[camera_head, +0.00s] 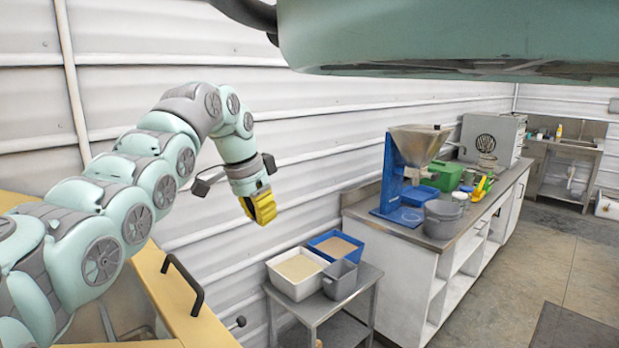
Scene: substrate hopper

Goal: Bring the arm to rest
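My arm reaches up from the lower left in the head view, bends over at a raised elbow, and points down. My gripper (262,207) has yellow fingers and hangs in the air in front of the white corrugated wall. It is above and to the left of the small side table and touches nothing that I can see. The fingers look close together, but from this angle I cannot tell whether they are open or shut. I see no object in them.
A metal side table (310,311) holds a white tray (284,283), a blue tray (324,235) and a grey container (340,279). A hopper (418,142) on a blue stand, bowls and a green box (444,176) stand on the counter (461,225).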

